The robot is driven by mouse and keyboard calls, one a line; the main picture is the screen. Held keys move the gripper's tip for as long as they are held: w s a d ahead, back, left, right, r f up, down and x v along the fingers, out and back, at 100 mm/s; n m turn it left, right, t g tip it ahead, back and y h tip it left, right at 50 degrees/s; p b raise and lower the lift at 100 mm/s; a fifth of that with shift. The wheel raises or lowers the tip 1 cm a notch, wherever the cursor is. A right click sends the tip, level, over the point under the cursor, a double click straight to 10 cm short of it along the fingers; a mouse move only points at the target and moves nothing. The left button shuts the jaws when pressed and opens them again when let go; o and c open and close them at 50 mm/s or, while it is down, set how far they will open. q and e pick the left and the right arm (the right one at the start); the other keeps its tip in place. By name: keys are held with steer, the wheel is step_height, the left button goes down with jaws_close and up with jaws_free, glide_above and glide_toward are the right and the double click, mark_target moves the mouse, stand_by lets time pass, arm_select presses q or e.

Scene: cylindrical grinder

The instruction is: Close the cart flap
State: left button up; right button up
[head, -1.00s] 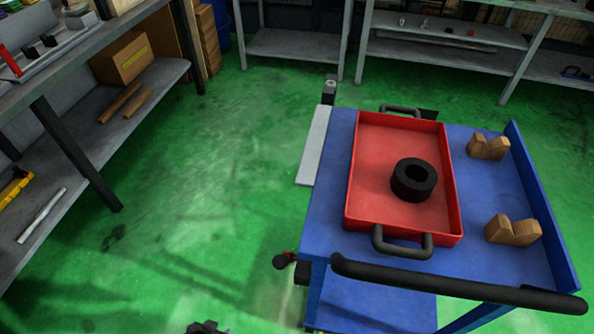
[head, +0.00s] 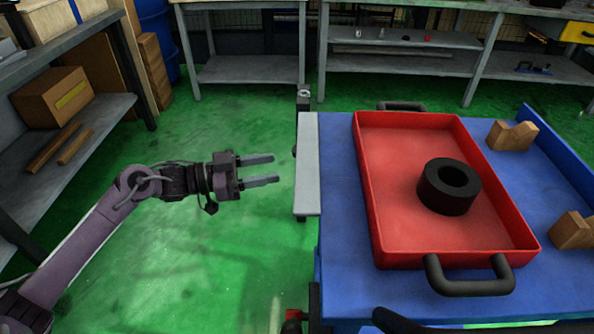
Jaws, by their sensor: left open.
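The cart (head: 345,290) is blue and stands at the right of the head view. Its flap looks to be the light grey plate (head: 307,165) along the cart's left edge, sticking out to the side near the height of the top. Its exact tilt is hard to tell. My left gripper (head: 277,169) is open and empty, left of the flap, with its two fingers pointing right at the plate. A small gap shows between fingertips and plate, so they look apart. My right gripper is not in view.
On the cart top are a red tray (head: 385,245) with a black ring (head: 448,195) in it and wooden V-blocks (head: 510,136). A dark handle bar (head: 400,322) crosses the near edge. A shelf with a cardboard box (head: 52,97) stands left. Green floor is clear between.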

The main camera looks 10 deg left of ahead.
mark_target(297, 163)
arm_select(q)
steer(key=x, duration=0.7)
steer(key=shift+w+d, duration=0.15)
steer(key=shift+w, duration=0.05)
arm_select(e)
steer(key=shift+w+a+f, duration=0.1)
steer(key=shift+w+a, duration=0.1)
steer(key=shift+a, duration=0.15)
arm_select(q)
steer(key=c, duration=1)
steer(key=shift+r, duration=0.1)
